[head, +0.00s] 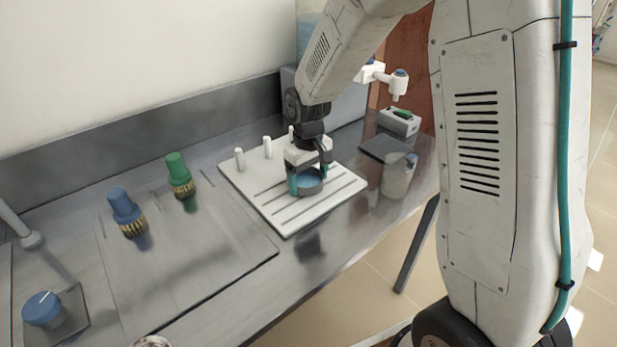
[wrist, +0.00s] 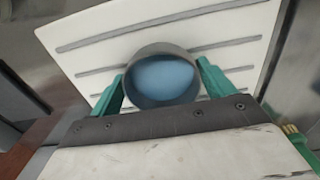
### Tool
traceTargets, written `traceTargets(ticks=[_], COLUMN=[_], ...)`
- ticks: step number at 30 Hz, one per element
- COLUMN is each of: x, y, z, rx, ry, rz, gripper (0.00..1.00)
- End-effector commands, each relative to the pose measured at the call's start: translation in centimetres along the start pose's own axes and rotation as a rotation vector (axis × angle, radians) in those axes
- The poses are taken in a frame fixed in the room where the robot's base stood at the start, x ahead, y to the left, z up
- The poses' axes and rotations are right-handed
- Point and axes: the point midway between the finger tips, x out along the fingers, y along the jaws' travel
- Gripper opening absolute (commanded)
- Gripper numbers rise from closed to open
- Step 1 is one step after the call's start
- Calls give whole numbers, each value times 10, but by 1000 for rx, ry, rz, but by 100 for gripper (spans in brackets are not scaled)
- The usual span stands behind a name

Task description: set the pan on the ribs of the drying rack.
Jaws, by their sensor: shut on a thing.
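The pan (head: 309,182) is a small round grey dish with a blue inside. My gripper (head: 308,184) is shut on it, with a teal finger on each side. In the wrist view the pan (wrist: 164,78) sits between the teal fingertips (wrist: 163,84), its open top facing the camera. The drying rack (head: 283,213) is a white board with dark ribs and several white pegs along its back edge. The pan is over the ribbed part of the rack (wrist: 110,32). I cannot tell whether its underside touches the ribs.
A green-topped fitting (head: 178,174) and a blue-topped fitting (head: 126,211) stand left of the rack. A clear jar (head: 398,176), a dark pad (head: 387,149) and a small grey device (head: 398,121) are to its right. The metal bench (head: 200,270) is clear in front.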

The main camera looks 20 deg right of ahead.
Motion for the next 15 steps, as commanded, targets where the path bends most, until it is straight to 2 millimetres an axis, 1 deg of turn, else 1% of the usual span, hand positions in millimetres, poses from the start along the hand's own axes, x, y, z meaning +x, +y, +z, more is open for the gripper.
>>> traceTargets(ticks=[8,9,10,11,15], x=[3,3,2,2,2], y=[0,0,0,0,0], z=[0,0,0,0,0], rx=[0,0,0,0,0], ry=[0,0,0,0,0], rz=[0,0,0,0,0], gripper=[36,90,98,100,100])
